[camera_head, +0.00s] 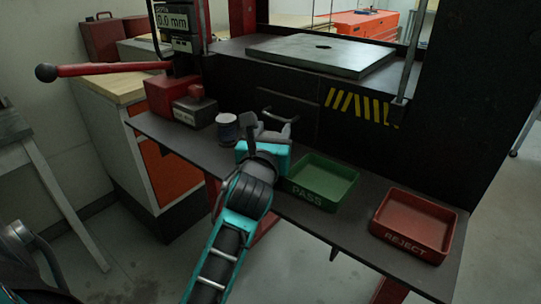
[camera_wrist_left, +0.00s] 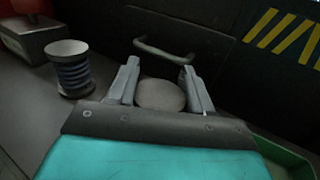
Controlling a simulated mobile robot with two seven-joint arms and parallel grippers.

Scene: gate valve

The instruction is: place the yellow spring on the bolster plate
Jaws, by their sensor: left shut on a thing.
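The bolster plate (camera_head: 320,55) is a flat grey slab with a small dark hole, on the press bed at the back; its top is bare. My left gripper (camera_head: 266,130) is over the dark shelf in front of the press, well below and in front of the plate. In the left wrist view its fingers (camera_wrist_left: 160,88) are shut on a round, grey-topped piece (camera_wrist_left: 160,95). The sides of this piece are hidden, so I see no yellow on it. A blue spring with pale end caps (camera_head: 227,128) stands upright left of the gripper; it also shows in the wrist view (camera_wrist_left: 72,70).
A green PASS tray (camera_head: 322,198) and a red REJECT tray (camera_head: 440,252) sit on the shelf to the right, both empty. A thin upright rod (camera_head: 410,50) stands by the plate's right side.

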